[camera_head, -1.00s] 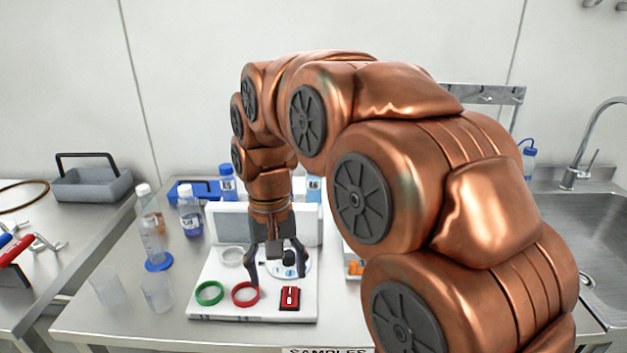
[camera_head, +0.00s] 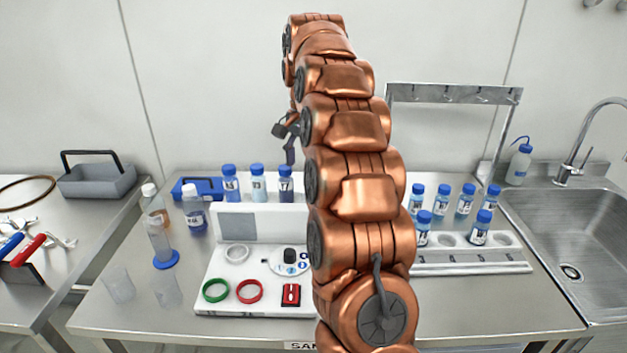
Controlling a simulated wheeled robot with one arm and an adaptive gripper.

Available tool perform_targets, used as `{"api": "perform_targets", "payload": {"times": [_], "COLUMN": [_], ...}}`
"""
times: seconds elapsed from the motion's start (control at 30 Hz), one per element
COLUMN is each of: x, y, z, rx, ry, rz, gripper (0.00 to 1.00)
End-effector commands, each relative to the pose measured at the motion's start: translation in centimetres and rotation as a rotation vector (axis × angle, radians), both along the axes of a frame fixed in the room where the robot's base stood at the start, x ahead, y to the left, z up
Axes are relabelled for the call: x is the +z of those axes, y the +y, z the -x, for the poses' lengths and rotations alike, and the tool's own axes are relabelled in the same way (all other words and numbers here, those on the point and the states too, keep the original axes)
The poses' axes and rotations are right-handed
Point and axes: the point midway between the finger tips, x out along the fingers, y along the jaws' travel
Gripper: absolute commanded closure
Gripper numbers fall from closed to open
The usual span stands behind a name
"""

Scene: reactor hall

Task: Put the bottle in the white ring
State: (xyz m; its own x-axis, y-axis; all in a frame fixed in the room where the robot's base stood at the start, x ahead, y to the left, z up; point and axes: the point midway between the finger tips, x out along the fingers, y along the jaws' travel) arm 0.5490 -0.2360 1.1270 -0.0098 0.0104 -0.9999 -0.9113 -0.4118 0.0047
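The white ring (camera_head: 236,253) lies empty at the back left of a white panel device (camera_head: 221,282). Several blue-capped bottles stand about, and the task does not say which one. Three labelled ones stand in a row behind the device: a left one (camera_head: 230,184), a middle one (camera_head: 258,184) and a right one (camera_head: 286,184) that reads 17. My gripper (camera_head: 286,143) is raised behind the device, above the right bottle of that row. Its dark fingers look apart with nothing between them. My arm hides part of it.
A green ring (camera_head: 215,290), a red ring (camera_head: 249,291), a black knob (camera_head: 290,256) and a red switch (camera_head: 291,295) are on the device. A numbered rack (camera_head: 470,262) with several bottles stands right. Clear vessels stand left; the sink (camera_head: 577,262) is far right.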

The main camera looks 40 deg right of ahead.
Motion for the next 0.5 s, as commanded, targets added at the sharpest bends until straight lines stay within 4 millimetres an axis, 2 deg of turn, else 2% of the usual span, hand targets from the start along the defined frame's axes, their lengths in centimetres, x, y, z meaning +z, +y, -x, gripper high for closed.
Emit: {"api": "perform_targets", "payload": {"times": [0.1,0.2,0.5], "x": [0.4,0.5,0.2], "y": [-2.1,-3.1,-4.0], "z": [-0.8,-1.1,-1.3], "rx": [-0.07,-0.11,-0.142], "ry": [-0.005,-0.005,-0.008], "rz": [0.006,0.008,0.01], "gripper": [0.28,0.28,0.28]}}
